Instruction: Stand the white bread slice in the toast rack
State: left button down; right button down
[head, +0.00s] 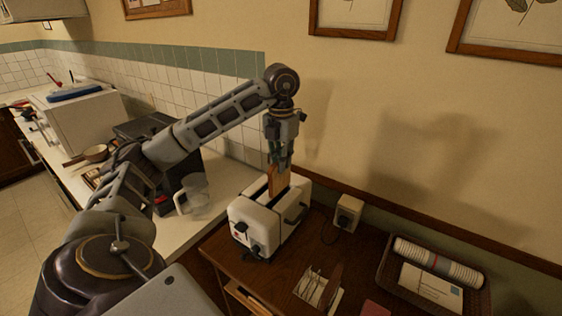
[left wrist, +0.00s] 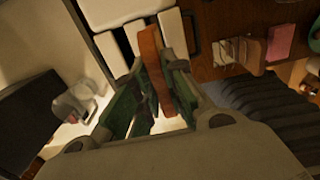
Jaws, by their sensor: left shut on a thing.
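My left gripper (head: 282,165) is shut on a bread slice (head: 274,181), seen edge-on with a brown crust. The slice is upright at the slots of the white toaster (head: 255,222); I cannot tell whether its lower end is inside a slot or just above it. In the left wrist view the slice (left wrist: 150,62) stands between the green-padded fingers (left wrist: 152,95), with the toaster (left wrist: 112,12) beyond. A small wire rack (head: 312,288), apparently the toast rack, is on the brown table right of the toaster, with a brown slice-like piece (head: 332,283) at it. My right gripper is out of view.
A basket (head: 478,297) with a rolled item and an envelope stands at the right. A glass jug (head: 196,192) stands on the white counter at left. A pink block (head: 375,308) lies near the rack.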

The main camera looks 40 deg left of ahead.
aim_at(310, 289)
jog(key=k, duration=1.5)
